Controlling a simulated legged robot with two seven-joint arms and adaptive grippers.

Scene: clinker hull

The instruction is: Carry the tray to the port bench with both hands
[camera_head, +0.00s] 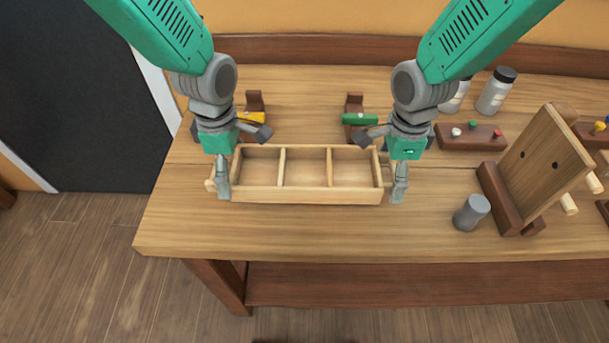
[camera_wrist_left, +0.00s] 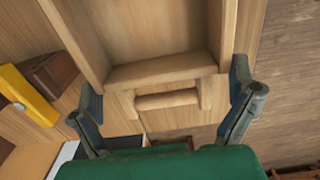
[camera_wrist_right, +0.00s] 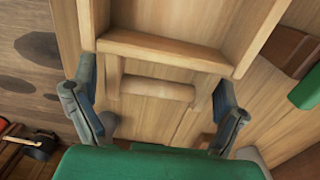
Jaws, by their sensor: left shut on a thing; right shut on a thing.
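The tray (camera_head: 305,196) is light wood with three empty compartments and a bar handle at each end. It lies level at the bench top; I cannot tell whether it touches the wood. My left gripper (camera_head: 242,162) is at the tray's left end, shut on its handle; that handle (camera_wrist_left: 167,100) shows between the fingers in the left wrist view. My right gripper (camera_head: 381,166) is at the right end, shut on the other handle; that handle (camera_wrist_right: 157,89) shows between the fingers in the right wrist view. No port bench can be told apart from this bench.
The wooden bench (camera_head: 290,238) has free room in front of the tray. Behind it are holders with a yellow piece (camera_head: 251,117) and a green piece (camera_head: 360,119). To the right stand a grey cylinder (camera_head: 471,212), an upright board (camera_head: 545,160) and bottles (camera_head: 496,92).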

